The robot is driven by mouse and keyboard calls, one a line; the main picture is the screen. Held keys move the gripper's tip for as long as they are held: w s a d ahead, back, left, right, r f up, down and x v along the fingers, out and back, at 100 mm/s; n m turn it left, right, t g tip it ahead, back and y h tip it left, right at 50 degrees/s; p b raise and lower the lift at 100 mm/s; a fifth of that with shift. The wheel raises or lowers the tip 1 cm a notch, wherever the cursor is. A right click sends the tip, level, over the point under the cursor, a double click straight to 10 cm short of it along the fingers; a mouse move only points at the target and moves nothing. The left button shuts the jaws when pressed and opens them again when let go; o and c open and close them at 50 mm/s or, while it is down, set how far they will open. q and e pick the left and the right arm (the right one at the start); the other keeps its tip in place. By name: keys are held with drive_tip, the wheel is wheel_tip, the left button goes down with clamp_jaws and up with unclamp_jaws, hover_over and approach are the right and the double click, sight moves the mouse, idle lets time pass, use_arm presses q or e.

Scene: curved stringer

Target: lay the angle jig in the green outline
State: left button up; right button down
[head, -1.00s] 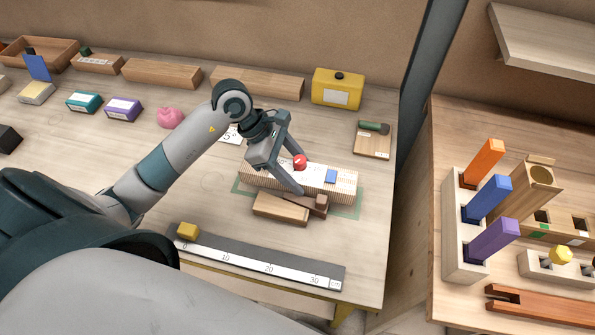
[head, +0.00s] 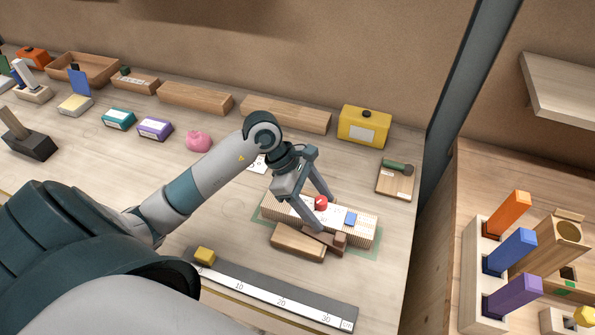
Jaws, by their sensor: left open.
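A green outline (head: 372,254) is marked on the bench, largely covered. A pale ribbed block (head: 362,230) with a red ball (head: 320,203) and a blue piece (head: 351,219) lies across it. At its front edge lies a light wooden bar (head: 298,243) with a dark brown piece (head: 341,239) at its right end, overlapping the outline's front; I take these to be the angle jig, but cannot be sure. My left gripper (head: 325,213) is open above the ribbed block, its fingers spread around the red ball's area. Contact cannot be told. My right gripper is out of view.
A yellow box (head: 364,128) and a board with a green-handled tool (head: 396,178) stand behind. A pink object (head: 198,141) and small boxes sit left. A second bench with coloured pegs (head: 514,292) is right.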

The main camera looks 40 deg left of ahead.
use_arm(q)
drive_tip(key=shift+s+a+r, duration=0.1)
drive_tip(key=shift+s, duration=0.1)
drive_tip(key=b+v, duration=0.4)
drive_tip(key=v, duration=0.8)
drive_tip(key=shift+r, duration=0.25)
drive_tip(key=shift+w, duration=0.15)
